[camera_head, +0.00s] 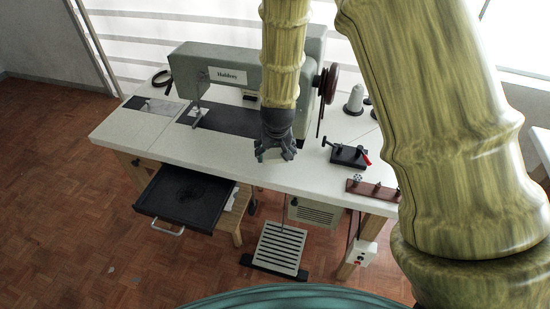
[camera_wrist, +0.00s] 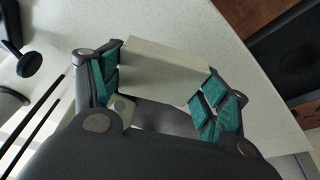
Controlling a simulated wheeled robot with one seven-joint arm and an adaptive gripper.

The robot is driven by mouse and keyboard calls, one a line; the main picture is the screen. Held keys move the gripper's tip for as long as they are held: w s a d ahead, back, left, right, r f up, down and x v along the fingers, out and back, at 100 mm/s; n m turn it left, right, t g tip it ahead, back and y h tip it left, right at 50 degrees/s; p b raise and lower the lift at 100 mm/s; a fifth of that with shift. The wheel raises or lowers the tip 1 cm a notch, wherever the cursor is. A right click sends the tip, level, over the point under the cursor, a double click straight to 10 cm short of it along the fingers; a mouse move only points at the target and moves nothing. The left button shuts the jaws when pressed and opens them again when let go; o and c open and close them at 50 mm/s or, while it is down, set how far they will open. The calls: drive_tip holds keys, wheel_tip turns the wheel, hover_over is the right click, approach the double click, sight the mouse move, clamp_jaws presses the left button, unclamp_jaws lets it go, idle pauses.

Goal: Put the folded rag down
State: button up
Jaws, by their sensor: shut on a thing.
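The folded rag (camera_wrist: 165,68) is a pale beige, block-like piece in the wrist view. My gripper (camera_wrist: 160,82) is shut on it, with teal finger pads pressing on its two sides. In the head view my gripper (camera_head: 274,153) points down over the front part of the white table (camera_head: 145,130), in front of the sewing machine. There the rag is mostly hidden by the fingers. I cannot tell whether the rag touches the tabletop.
The grey sewing machine (camera_head: 222,72) stands behind my gripper. A black device with a red handle (camera_head: 348,155) and a brown rack (camera_head: 372,189) lie to the right. A black drawer (camera_head: 185,193) stands open below the front left edge. The tabletop's left front is clear.

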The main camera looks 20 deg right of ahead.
sight(275, 159)
drive_tip(key=shift+f+p, duration=0.35)
drive_tip(key=shift+f, duration=1.3)
drive_tip(key=shift+f, duration=0.15)
drive_tip(key=o, duration=1.3)
drive_tip(key=shift+c, duration=0.2)
drive_tip(key=v, duration=1.2)
drive_tip(key=shift+b, duration=0.45)
drive_tip(key=shift+s+a, duration=0.1)
